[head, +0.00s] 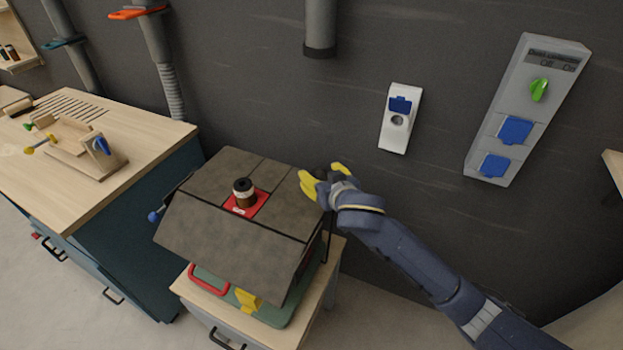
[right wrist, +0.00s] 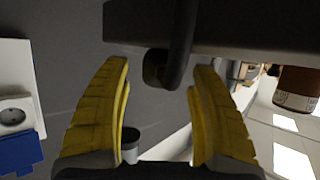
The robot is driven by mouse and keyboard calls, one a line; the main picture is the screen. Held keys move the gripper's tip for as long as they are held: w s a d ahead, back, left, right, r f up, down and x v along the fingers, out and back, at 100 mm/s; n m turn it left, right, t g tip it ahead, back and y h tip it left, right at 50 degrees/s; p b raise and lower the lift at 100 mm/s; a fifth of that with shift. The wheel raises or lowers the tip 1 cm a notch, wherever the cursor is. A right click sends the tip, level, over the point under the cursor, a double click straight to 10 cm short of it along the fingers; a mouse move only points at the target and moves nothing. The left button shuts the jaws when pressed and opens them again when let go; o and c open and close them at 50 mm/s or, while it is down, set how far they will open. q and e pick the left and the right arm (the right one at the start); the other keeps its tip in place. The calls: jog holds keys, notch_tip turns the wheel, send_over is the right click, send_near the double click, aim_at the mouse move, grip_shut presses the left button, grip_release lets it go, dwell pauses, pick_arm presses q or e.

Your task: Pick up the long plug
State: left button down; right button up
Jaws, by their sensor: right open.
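A black plug-like end (right wrist: 156,68) with a thick black cable shows between the fingertips in the right wrist view; I take it for the long plug. It sits at the edge of the grey-topped machine (head: 205,225). In the head view a small dark part (head: 323,173) shows between the fingers. My right gripper (head: 323,178), with yellow fingers, is open at the machine's back right corner. In the right wrist view its fingers (right wrist: 160,75) stand on either side of the plug, with a gap on both sides. My left gripper is not in view.
A white wall socket (head: 396,138) with a blue flap and a grey switch box (head: 520,112) with a green knob are on the dark wall. A brown jar (head: 244,193) stands on the machine's red plate. A wooden workbench (head: 100,180) stands left.

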jog(key=shift+w+a+f, duration=0.15)
jog(key=shift+w, duration=0.15)
jog(key=shift+c, duration=0.3)
grip_shut()
